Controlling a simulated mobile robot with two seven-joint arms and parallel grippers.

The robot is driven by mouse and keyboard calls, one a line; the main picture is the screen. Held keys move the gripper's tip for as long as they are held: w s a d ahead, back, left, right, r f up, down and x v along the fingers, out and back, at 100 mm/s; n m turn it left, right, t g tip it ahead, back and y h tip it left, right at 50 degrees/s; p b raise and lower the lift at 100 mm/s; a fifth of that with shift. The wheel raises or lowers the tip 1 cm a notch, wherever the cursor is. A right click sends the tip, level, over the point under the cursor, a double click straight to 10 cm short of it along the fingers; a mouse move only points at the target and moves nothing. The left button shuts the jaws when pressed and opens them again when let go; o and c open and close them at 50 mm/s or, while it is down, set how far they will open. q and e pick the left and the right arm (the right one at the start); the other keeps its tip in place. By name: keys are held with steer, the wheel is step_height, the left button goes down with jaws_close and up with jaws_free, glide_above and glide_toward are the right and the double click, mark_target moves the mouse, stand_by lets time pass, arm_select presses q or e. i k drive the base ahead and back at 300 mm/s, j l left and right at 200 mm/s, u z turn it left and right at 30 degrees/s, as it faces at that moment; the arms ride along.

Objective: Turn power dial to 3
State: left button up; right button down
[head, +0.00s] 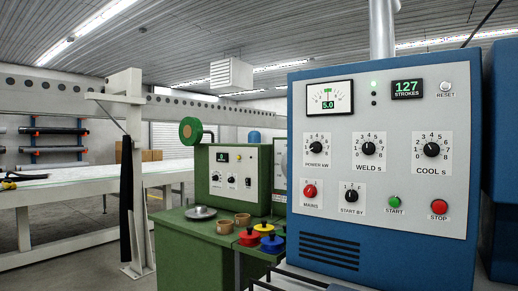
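The power dial (316,149) is a black knob on a white number plate, labelled POWER kW, at the upper left of the pale control panel (400,110) in the head view. The panel is the front of a blue machine cabinet (390,255). The dial's pointer is too small to read its setting with certainty. No gripper touches the dial. Neither of my grippers shows in the head view.
The WELD s (369,149) and COOL s (432,150) dials sit right of the power dial. Below are the MAINS switch (310,191), START BY selector (349,196), START button (395,202) and STOP button (439,207). A green machine (240,180) stands left.

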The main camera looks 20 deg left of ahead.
mark_target(316, 147)
steer(key=u, duration=0.2)
steer(key=k, duration=0.3)
steer(key=k+z, duration=0.2)
steer(key=z, duration=0.15)
steer(key=k+l+z, duration=0.1)
steer(key=z, duration=1.5)
steer(key=j+z, duration=0.15)
steer(key=z, duration=0.3)
steer(key=k+z, duration=0.1)
steer(key=z, duration=0.35)
steer(key=k+j, duration=0.25)
steer(key=j, duration=0.2)
steer(key=k+j, duration=0.2)
steer(key=j, duration=0.2)
steer(key=k+j, duration=0.25)
steer(key=j, duration=0.2)
steer(key=k+j, duration=0.25)
steer(key=j, duration=0.15)
steer(key=k+j, duration=0.2)
steer(key=j, duration=0.25)
